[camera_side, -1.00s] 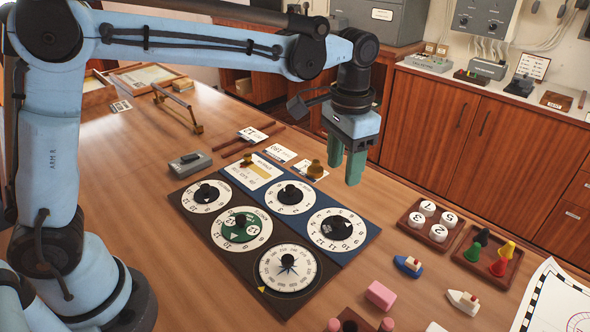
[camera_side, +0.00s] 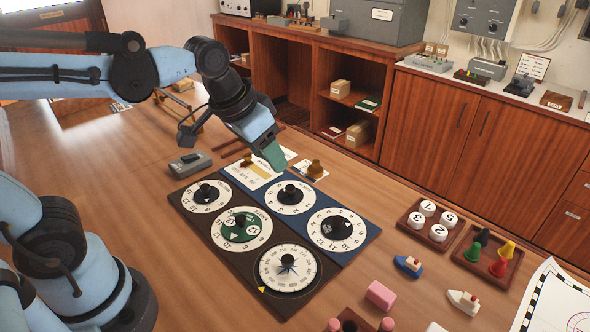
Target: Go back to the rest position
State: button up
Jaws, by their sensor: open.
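My gripper (camera_side: 272,155) has green fingers and a light blue body. It is tilted, in the air above the back edge of the dial panel, and holds nothing that I can see. From this angle one finger hides most of the other. The dial panel (camera_side: 248,287) lies flat on the wooden table with several round white dials, among them one with a green centre (camera_side: 240,229) and a large one at the front (camera_side: 288,270). A white card (camera_side: 252,175) behind the panel is partly hidden by my gripper.
To the right are a tray of numbered white pieces (camera_side: 408,227), a tray of coloured pawns (camera_side: 461,253), small boats (camera_side: 408,266) and a pink block (camera_side: 380,295). Wooden cabinets (camera_side: 430,130) stand behind.

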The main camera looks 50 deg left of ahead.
jog(key=s+a+f, duration=0.1)
jog(key=s+a+f+t, duration=0.1)
jog(key=s+a+f+n+t, duration=0.1)
jog(key=s, duration=0.1)
jog(key=shift+s, duration=0.1)
